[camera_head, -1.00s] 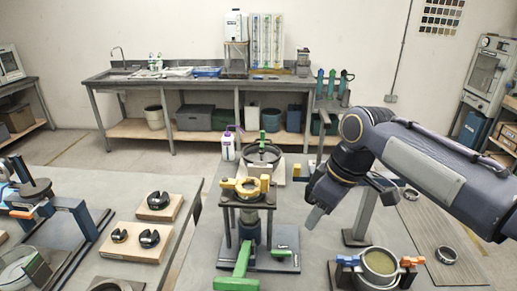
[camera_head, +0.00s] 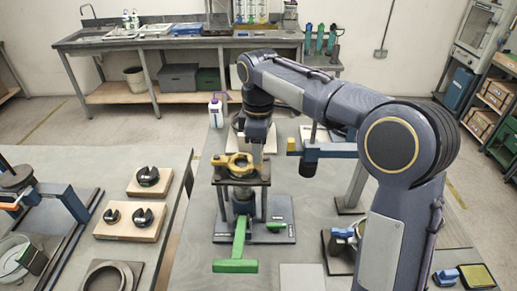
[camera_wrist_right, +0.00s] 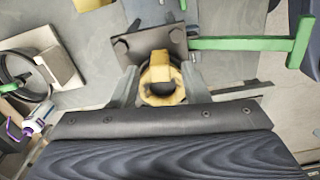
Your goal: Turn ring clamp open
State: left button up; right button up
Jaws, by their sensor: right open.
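The yellow ring clamp (camera_head: 233,161) sits on top of a dark plate on a small stand (camera_head: 243,180) on the middle table. A green T-shaped lever (camera_head: 236,262) sticks out from the lower stand toward the front. My right gripper (camera_head: 258,160) points down at the right side of the ring clamp, close to it. In the right wrist view, the open fingers are on either side of the yellow ring clamp (camera_wrist_right: 160,80). I cannot tell whether they touch it. The green lever (camera_wrist_right: 245,43) shows at the upper right there. My left gripper is not in view.
A yellow-and-blue fixture (camera_head: 320,150) stands to the right. My right arm hides much of the table's right side. A wooden board (camera_head: 128,218) lies on the left table.

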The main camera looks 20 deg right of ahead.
jog(key=shift+f, duration=0.4)
grip_shut()
